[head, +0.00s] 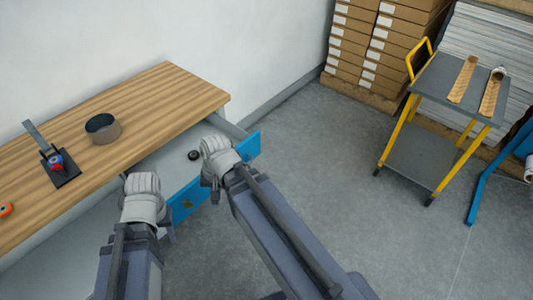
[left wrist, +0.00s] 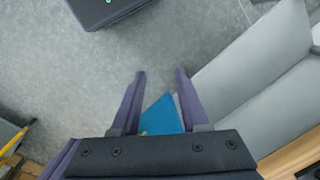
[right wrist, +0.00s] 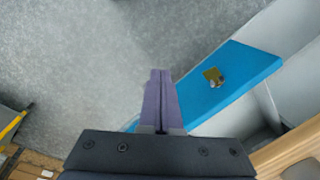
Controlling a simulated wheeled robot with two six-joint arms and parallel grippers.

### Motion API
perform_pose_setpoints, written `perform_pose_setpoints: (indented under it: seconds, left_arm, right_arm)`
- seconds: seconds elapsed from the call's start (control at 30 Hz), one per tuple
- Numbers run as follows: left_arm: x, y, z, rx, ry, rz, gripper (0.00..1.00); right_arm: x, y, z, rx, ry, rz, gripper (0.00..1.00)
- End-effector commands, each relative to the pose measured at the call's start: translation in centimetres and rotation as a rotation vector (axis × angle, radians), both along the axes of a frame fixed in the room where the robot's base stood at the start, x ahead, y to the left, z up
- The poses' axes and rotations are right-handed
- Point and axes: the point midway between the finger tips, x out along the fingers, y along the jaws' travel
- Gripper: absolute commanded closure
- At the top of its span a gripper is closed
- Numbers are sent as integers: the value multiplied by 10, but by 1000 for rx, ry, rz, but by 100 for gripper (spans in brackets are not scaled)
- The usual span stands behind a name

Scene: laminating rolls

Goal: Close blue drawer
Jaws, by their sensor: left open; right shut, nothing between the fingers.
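The blue drawer (head: 185,203) is pulled out from under the wooden-topped bench, and its inside shows past the front. In the right wrist view, its blue front (right wrist: 245,78) carries a small yellow patch with a metallic piece. My right gripper (right wrist: 160,75) is shut and empty, its fingertips beside the front panel; contact cannot be told. My left gripper (left wrist: 160,73) is open, near the left end of the drawer front. A blue corner (left wrist: 163,114) shows between its fingers, with nothing gripped. In the head view my wrists hide parts of the front.
A small black round item (head: 194,155) lies inside the drawer. A yellow-framed cart (head: 425,150) stands at right, before stacked boxes (head: 375,50). The floor between is clear.

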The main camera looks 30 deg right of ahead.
Motion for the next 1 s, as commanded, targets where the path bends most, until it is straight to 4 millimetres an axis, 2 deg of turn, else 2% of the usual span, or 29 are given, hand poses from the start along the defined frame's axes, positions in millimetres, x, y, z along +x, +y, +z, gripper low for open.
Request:
perform_pose_setpoints:
  seconds: [0.27,0.37,0.6,0.7,0.83,1.0]
  left_arm:
    - [0,0,-17,0,0,0,55]
    - [0,0,-26,0,0,0,55]
    - [0,0,-48,0,0,0,55]
    - [0,0,-55,0,0,0,55]
    - [0,0,-60,0,0,0,55]
    - [0,0,-62,0,0,0,55]
  right_arm:
    - [25,-47,-10,154,-14,-479,100]
    - [37,-76,-14,249,-15,-743,100]
    - [60,-177,-12,588,14,-1514,100]
    - [62,-214,-9,726,38,-1762,100]
    - [61,-250,-4,866,67,-1979,100]
    - [59,-269,0,955,91,-2100,100]
